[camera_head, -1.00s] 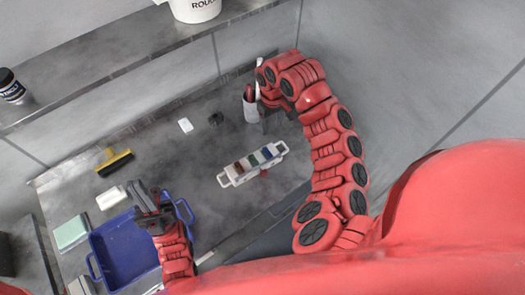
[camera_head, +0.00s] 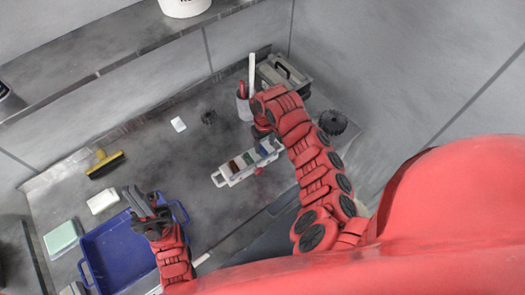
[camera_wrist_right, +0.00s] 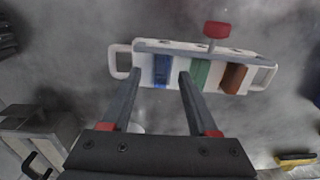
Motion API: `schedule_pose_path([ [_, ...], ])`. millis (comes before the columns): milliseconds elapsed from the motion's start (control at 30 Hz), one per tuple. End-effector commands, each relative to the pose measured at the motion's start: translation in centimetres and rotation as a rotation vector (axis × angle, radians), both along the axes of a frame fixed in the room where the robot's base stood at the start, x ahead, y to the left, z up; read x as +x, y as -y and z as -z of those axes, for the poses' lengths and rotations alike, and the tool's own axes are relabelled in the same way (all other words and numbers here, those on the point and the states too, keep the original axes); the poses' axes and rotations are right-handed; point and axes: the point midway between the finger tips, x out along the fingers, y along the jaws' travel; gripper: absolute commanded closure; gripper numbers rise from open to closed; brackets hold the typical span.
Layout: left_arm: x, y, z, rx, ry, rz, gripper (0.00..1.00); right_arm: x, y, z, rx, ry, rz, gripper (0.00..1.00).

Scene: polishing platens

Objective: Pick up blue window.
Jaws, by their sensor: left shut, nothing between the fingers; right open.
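The blue window (camera_wrist_right: 162,70) stands in a slot of a white rack (camera_wrist_right: 143,47), beside a green piece (camera_wrist_right: 200,73) and a brown piece (camera_wrist_right: 233,78). In the head view the rack (camera_head: 222,180) lies mid-bench, its right end partly hidden by my right gripper (camera_head: 264,133). In the right wrist view my right gripper (camera_wrist_right: 159,76) is open, its fingertips on either side of the blue window; contact cannot be told. My left gripper (camera_head: 142,200) is shut and empty above the blue tray (camera_head: 112,245).
A cup with tools (camera_head: 243,106) and a grey box (camera_head: 285,75) stand behind my right arm. A black round part (camera_head: 333,122) is to its right. A yellow brush (camera_head: 105,163) and a white block (camera_head: 103,201) lie left. The bench between is mostly clear.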

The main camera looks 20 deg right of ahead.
Motion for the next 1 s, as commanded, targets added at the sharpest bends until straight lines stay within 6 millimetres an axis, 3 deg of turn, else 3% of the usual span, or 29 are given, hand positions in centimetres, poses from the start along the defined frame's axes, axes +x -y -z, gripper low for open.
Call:
schedule_pose_path([
  [100, 0.0, 0.0, -1.2, 0.000, 0.000, 0.000, 1.00, 0.0, -0.4, 1.0, 0.001, -0.004, 0.001, 0.40],
  [300, 0.0, 0.0, -1.5, 0.000, 0.000, 0.000, 1.00, 0.1, -0.4, 3.0, 0.000, -0.002, 0.000, 0.40],
  [633, 0.0, 0.0, -1.5, 0.000, 0.000, 0.000, 1.00, 0.1, -0.3, 3.5, 0.000, 0.002, -0.002, 0.40],
  [900, 0.0, 0.0, -1.5, 0.000, 0.000, 0.000, 1.00, 0.1, -0.3, 3.5, -0.001, 0.001, -0.001, 0.87],
  [1000, 0.0, 0.0, -1.5, 0.000, 0.000, 0.000, 1.00, 0.1, -0.3, 3.5, 0.000, 0.001, -0.001, 1.00],
])
